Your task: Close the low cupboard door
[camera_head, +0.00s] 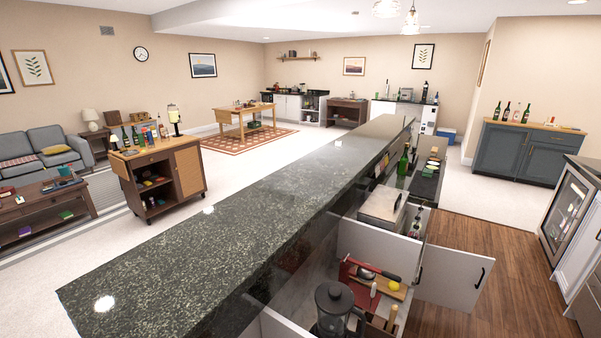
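A white low cupboard door (455,276) with a black bar handle stands swung open on the right side of the bar, out over the wood floor. A second white panel (378,242) stands out just behind it. I cannot tell whether it is a door or a drawer front. The lower part of the cupboard is hidden behind the bar top and the things in front. Neither of my grippers shows in the view.
The long dark stone bar top (230,235) runs from front left to the back. A dark blender (334,302) and a board with a yellow fruit (393,285) stand near the open door. The wood floor (500,245) to the right is clear. A blue cabinet (527,152) stands behind it.

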